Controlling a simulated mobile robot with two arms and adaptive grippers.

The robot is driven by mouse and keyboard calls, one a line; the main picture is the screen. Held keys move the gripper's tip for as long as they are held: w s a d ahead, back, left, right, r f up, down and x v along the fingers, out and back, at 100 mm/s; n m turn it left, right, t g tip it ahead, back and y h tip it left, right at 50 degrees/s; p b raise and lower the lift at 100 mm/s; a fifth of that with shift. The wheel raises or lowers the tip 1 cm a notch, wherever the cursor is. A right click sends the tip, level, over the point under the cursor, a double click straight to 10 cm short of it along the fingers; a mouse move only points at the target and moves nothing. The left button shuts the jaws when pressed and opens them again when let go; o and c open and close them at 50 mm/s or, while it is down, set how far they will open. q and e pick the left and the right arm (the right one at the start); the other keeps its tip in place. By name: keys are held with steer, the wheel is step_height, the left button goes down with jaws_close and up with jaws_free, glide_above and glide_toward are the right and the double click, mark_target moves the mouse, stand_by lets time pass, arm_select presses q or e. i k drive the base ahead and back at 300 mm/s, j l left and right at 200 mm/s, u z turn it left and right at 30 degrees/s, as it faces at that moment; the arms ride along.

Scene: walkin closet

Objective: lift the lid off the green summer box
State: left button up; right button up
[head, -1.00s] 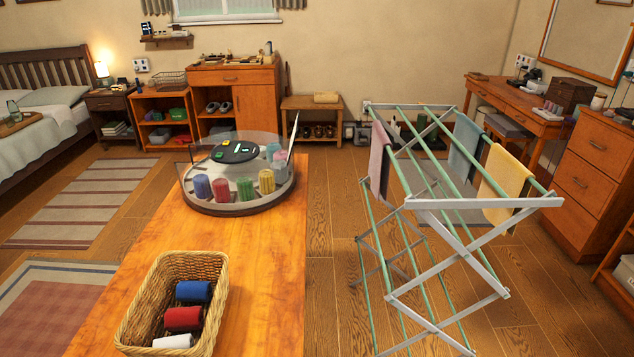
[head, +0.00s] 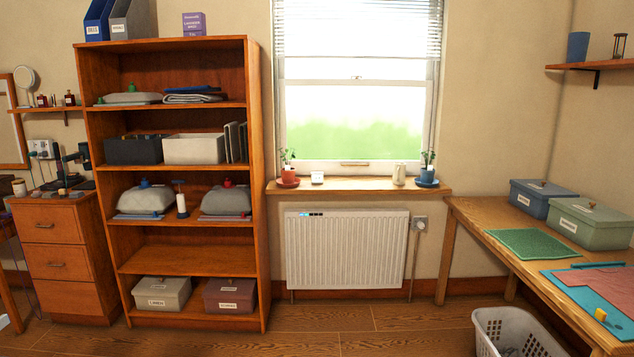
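A pale green lidded box (head: 590,226) with a white label stands on the wooden table at the right. Its label is too small to read for certain. Its lid (head: 592,211) is on, with a small knob on top. A blue-grey lidded box (head: 541,199) of similar shape stands just behind it to the left. Neither of my grippers shows in the head view.
The wooden table (head: 470,212) also bears a green mat (head: 533,243), a pink sheet on a teal mat (head: 607,290) and a yellow item. A white laundry basket (head: 513,335) stands on the floor before it. A tall shelf (head: 187,258) stands left. Floor before the radiator (head: 345,250) is clear.

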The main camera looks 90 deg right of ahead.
mark_target(596, 214)
steer(key=z, duration=4.3)
steer(key=i+j+u, duration=0.3)
steer(key=i, duration=0.15)
steer(key=i+j+u, duration=0.2)
steer(key=i+u, duration=0.45)
steer(key=i, duration=0.95)
steer(key=i+j+z, duration=0.15)
steer(key=i, duration=0.55)
steer(key=i+j, duration=0.15)
steer(key=i, duration=0.6)
